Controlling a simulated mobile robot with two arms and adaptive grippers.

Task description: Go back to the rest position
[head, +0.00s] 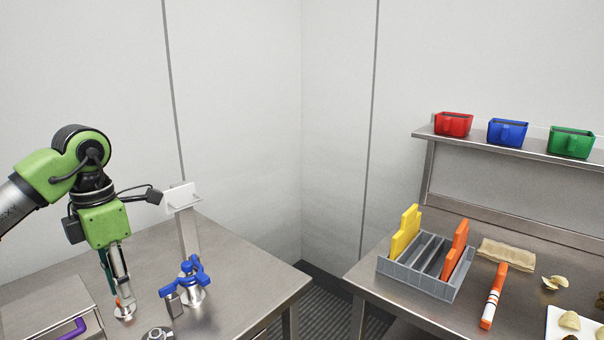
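My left arm comes in from the left with green joints and ends in my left gripper (122,300), which points down over the left steel table (240,268). Its fingers are seen nearly edge-on, so I cannot tell whether they are open or shut. A small orange-red bit shows by the fingertips, and I cannot tell what it is. My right gripper is not in view.
A blue-handled device (190,278) stands close right of the gripper. A grey divided rack (420,278) holding yellow and orange pieces, and an orange-white marker (493,296), are on the right table. Red (454,124), blue (507,132) and green (571,142) bins stand on a shelf.

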